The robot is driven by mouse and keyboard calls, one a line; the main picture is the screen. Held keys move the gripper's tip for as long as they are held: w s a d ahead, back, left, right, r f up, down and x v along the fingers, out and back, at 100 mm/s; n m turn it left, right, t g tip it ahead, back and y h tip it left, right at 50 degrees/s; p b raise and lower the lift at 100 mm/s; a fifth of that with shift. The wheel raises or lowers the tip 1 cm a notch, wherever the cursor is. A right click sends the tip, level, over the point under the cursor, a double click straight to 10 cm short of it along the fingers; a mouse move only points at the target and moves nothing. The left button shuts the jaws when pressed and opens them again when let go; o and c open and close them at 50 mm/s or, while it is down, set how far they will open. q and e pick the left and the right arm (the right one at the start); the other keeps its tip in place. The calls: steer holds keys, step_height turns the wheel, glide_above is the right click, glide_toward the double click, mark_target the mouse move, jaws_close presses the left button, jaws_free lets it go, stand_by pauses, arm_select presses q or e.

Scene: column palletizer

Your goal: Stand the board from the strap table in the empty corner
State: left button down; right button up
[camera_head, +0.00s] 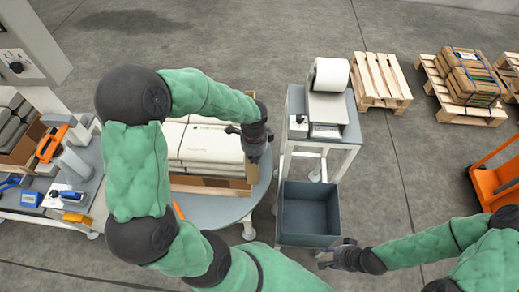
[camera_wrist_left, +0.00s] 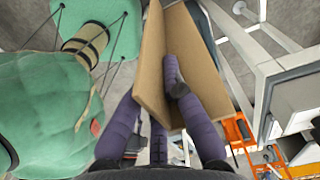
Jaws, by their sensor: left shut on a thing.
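The board is a brown cardboard angle piece (camera_wrist_left: 186,45), folded lengthwise, in the left wrist view. My left gripper (camera_wrist_left: 165,105) is shut on it, with one finger inside the fold. In the head view my left gripper (camera_head: 243,143) is at the right side of the load of white bags (camera_head: 208,145). A brown strip (camera_head: 252,173) below it at the near right corner looks like the held board; whether it touches the load I cannot tell. Another brown edge (camera_head: 250,94) shows at the far right corner. My right gripper (camera_head: 335,257) is open and empty near the grey bin.
The load stands on a round grey turntable (camera_head: 205,210). The strap table (camera_head: 50,208) with an orange tool (camera_head: 52,143) is at left. A label printer stand (camera_head: 325,110) and a grey bin (camera_head: 310,213) stand to the right. Pallets (camera_head: 381,80) lie far right. My left arm hides part of the load.

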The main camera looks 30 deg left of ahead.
arm_select(q)
steer(key=shift+a+r, duration=0.1)
steer(key=b, duration=0.2)
glide_toward(243, 161)
steer(key=shift+s+d+r, duration=0.4)
steer(key=shift+s+d, duration=0.15)
steer(key=shift+s, duration=0.05)
stand_by(0.3)
steer(key=shift+p, duration=0.35)
stand_by(0.8)
steer(key=shift+f+b, duration=2.75)
steer(key=shift+f, duration=1.3)
steer(key=shift+s+d+f, duration=0.1)
steer(key=shift+f, duration=0.25)
